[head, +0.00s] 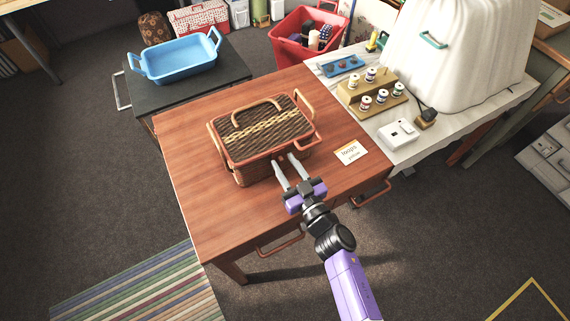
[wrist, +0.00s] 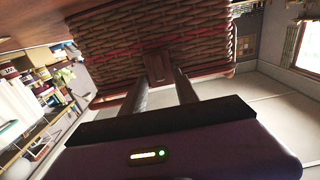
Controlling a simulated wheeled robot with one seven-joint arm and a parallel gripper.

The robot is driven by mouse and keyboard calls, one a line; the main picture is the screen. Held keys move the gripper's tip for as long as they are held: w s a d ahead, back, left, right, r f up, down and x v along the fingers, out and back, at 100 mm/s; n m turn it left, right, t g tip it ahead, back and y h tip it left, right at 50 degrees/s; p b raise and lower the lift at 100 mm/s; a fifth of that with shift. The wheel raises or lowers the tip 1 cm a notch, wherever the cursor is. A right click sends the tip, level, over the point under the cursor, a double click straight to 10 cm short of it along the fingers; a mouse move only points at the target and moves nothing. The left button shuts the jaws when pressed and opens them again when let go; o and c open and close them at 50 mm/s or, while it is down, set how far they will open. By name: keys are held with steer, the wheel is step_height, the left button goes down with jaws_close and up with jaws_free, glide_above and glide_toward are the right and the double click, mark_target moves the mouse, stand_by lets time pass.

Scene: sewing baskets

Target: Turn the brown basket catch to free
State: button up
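The brown wicker basket (head: 243,170) stands on the wooden table (head: 185,165) with its woven lid (head: 262,128) closed. The lid has a reddish rim and a light band across it. The basket's front also fills the upper wrist view (wrist: 120,45). Its catch (wrist: 158,67), a small brown plate, sits on the front near the rim. It shows as a small reddish spot in the head view (head: 281,159). My gripper (head: 286,161) is in front of the basket with its two fingers apart and empty. In the wrist view the fingertips are close to the catch, one either side; contact is unclear.
A white card (head: 350,152) lies on the table right of the basket. A white-covered table (head: 425,145) with thread spools (head: 366,101) adjoins on the right. A blue tray (head: 180,60) sits on a dark cabinet behind left. The table's left part is clear.

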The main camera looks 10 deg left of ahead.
steer(key=shift+w+a, duration=0.15)
steer(key=shift+c, duration=0.3)
jaws_close()
